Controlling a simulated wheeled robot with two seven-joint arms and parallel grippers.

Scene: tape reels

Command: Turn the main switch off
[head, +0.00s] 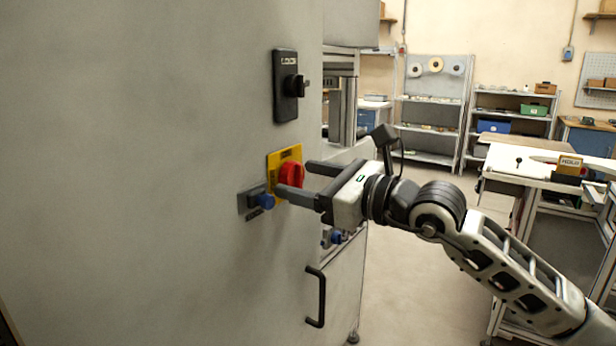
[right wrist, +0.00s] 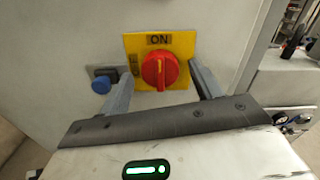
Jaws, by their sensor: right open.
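The main switch is a red rotary knob (head: 290,177) on a yellow plate (head: 273,160) on the grey cabinet's face. In the right wrist view the red knob (right wrist: 160,71) has its grip ridge upright, in line with the ON label at the top of the yellow plate (right wrist: 184,42). A smaller label on the plate's left side is hard to read. My right gripper (head: 294,178) is open in front of the knob, with one finger on each side of it. Whether the fingers touch it I cannot tell. My left gripper is not in view.
A blue knob (head: 265,201) on a small grey plate sits just left of the switch. A black latch labelled LOCK (head: 287,86) is above, and a black door handle (head: 316,297) is below. Benches and shelves (head: 433,110) stand at the back right, with open floor between.

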